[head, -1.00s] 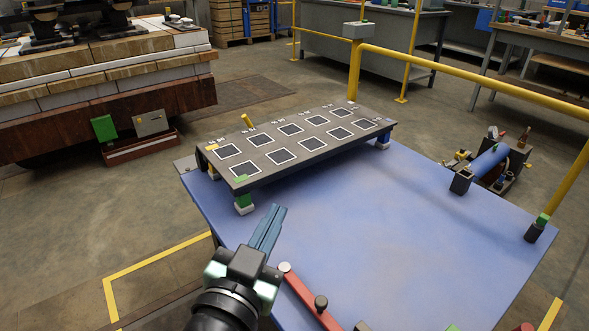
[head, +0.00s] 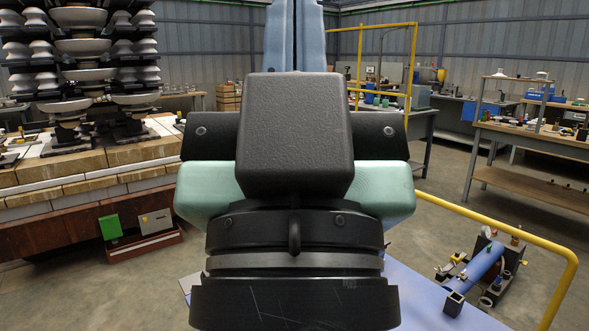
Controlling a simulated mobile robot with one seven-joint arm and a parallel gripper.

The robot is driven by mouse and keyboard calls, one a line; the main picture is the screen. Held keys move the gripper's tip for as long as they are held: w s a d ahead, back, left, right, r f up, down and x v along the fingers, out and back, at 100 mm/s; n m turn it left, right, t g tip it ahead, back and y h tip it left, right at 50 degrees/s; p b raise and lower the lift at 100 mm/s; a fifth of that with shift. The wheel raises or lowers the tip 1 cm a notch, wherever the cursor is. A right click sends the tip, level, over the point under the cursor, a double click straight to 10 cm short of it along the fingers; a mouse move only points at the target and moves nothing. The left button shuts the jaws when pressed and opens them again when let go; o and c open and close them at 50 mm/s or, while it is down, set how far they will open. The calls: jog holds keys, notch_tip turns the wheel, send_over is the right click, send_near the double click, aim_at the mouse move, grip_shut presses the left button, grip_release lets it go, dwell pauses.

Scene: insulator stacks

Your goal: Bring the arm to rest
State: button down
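My gripper (head: 294,35) stands upright, large and close in the middle of the head view. Its black body and pale green side parts fill the centre. The blue table top (head: 425,300) shows only in part, low on the right behind my arm. The dark board with square outlines is hidden from view.
Insulator stacks (head: 83,75) stand on a layered platform (head: 75,180) at left. A yellow rail (head: 500,222) and a blue-cylinder device (head: 478,270) are at right. Workbenches (head: 535,140) stand behind. Open floor (head: 445,180) lies between them.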

notch_tip(320, 180, up, 22)
jog(key=p, duration=1.9)
jog(key=shift+p, duration=0.35)
